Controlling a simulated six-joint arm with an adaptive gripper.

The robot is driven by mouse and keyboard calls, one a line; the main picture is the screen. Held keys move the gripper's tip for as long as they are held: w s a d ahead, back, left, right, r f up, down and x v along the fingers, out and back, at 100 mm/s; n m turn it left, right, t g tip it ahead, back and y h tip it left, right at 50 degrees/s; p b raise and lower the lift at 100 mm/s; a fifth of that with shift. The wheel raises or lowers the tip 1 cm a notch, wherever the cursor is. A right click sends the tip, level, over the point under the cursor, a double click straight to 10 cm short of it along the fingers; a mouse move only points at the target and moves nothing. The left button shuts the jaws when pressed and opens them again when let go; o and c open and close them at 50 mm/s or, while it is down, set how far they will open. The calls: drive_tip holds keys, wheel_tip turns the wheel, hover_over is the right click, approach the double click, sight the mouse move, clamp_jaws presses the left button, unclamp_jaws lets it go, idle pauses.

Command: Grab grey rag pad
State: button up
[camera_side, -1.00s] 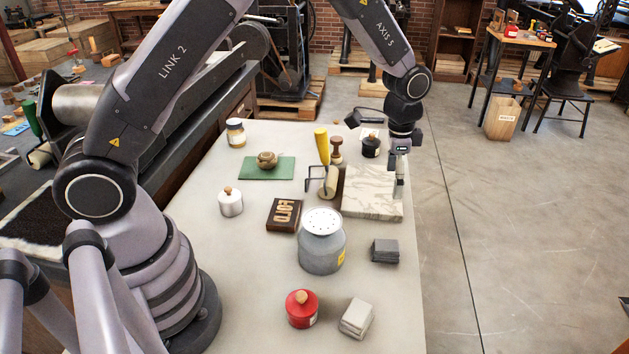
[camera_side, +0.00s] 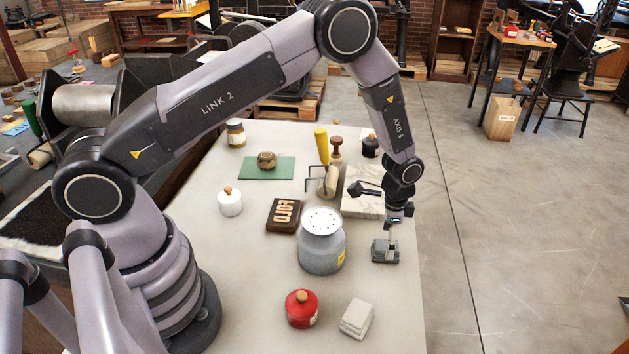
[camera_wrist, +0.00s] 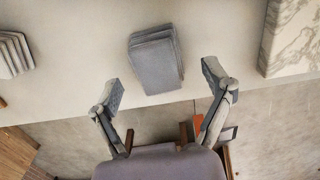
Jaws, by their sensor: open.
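The grey rag pad (camera_side: 385,251) is a small dark grey folded stack on the table near its right edge, right of the metal can. It also shows in the wrist view (camera_wrist: 155,60), at top centre. My gripper (camera_side: 388,236) is just above the pad in the side view and partly covers it. In the wrist view my gripper (camera_wrist: 162,84) has its two fingers spread wide, one to each side of the pad's near end. Nothing is between the fingertips, and the pad lies flat on the table.
A grey can with a perforated lid (camera_side: 321,241) stands close left of the pad. A marble slab (camera_side: 362,203) lies behind it. A paler rag stack (camera_side: 357,318) and a red jar (camera_side: 301,308) are in front. The table edge is close on the right.

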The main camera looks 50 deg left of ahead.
wheel_tip(320, 180, down, 2)
drive_tip(key=shift+f, duration=0.2)
drive_tip(key=c, duration=1.2)
